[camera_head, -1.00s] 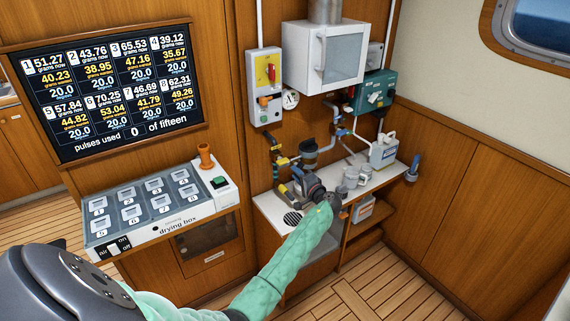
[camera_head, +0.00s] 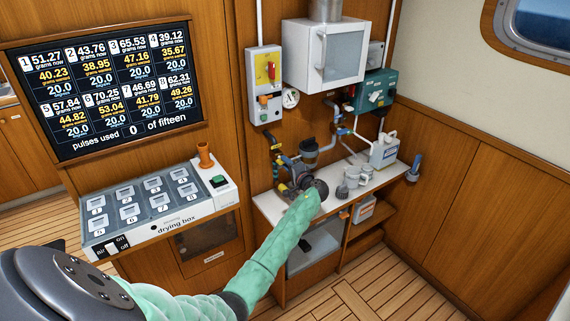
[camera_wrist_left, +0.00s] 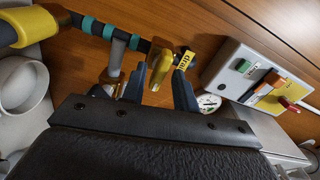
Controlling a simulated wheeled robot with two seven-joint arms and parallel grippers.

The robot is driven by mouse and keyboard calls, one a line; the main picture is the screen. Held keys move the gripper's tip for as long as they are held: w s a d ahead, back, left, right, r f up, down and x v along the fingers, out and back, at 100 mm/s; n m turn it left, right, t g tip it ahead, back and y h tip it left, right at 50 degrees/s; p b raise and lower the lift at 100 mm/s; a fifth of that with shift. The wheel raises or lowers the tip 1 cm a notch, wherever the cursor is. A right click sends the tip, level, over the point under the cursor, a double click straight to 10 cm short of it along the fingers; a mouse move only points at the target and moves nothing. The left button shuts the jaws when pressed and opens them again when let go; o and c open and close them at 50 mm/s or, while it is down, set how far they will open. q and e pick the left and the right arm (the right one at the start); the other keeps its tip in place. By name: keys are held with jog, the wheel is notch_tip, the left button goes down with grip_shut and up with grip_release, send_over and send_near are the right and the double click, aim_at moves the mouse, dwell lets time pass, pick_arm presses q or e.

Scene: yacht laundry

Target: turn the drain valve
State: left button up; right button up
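The drain valve shows in the left wrist view as a yellow lever (camera_wrist_left: 160,66) on a dark pipe with teal bands. A yellow tag reading "drain" (camera_wrist_left: 187,61) is beside it. My left gripper (camera_wrist_left: 160,82) is open, with one dark finger on each side of the lever. I cannot tell whether either finger touches it. In the head view my left gripper (camera_head: 303,182) is over the back left of the white counter, close to the pipes, and partly hides them. My right gripper is not in view.
A switch box (camera_head: 264,88) with a red lever is on the wall above; it also shows in the wrist view (camera_wrist_left: 258,80). The drying box (camera_head: 160,205) is at left.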

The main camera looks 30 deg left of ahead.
pick_arm(q)
jog(key=c, duration=0.6)
jog(key=shift+r+p, duration=0.1)
jog(key=shift+p, duration=0.2)
jog(key=shift+r+m+p, duration=0.15)
jog(key=shift+m+p, duration=0.4)
jog(key=shift+m, duration=0.05)
jog(key=shift+m+p, duration=0.4)
jog(key=shift+m, duration=0.1)
grip_shut()
jog(key=shift+f+m, duration=0.3)
jog(key=shift+m, duration=0.2)
